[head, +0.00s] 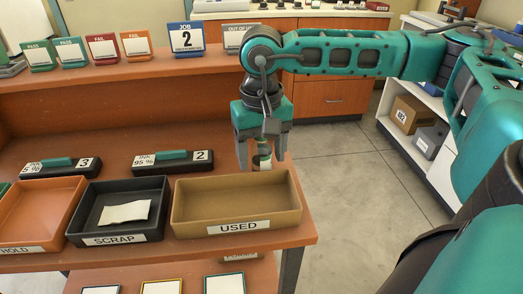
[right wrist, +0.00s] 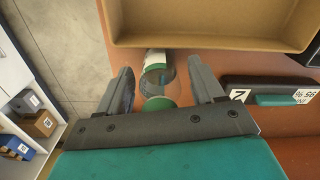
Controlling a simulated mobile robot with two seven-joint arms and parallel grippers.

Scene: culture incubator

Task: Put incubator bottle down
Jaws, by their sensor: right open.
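The incubator bottle (head: 262,160) stands on the orange-brown bench, just behind the tan USED tray (head: 250,226) near the bench's right end. In the right wrist view the bottle (right wrist: 156,72) is clear with a green cap and a pale label. My right gripper (head: 262,154) points down over it, with one finger on each side. In the right wrist view the jaws (right wrist: 160,82) are open, with gaps between the fingers and the bottle. Part of the bottle is hidden by the gripper. My left gripper is not in view.
A black SCRAP tray (head: 78,221) with a paper piece and an orange HOLD tray (head: 10,227) stand left of the USED tray. Two black INK pads (head: 173,162) (head: 60,168) lie behind them. Several signs line the raised shelf. The floor (head: 350,175) to the right is clear.

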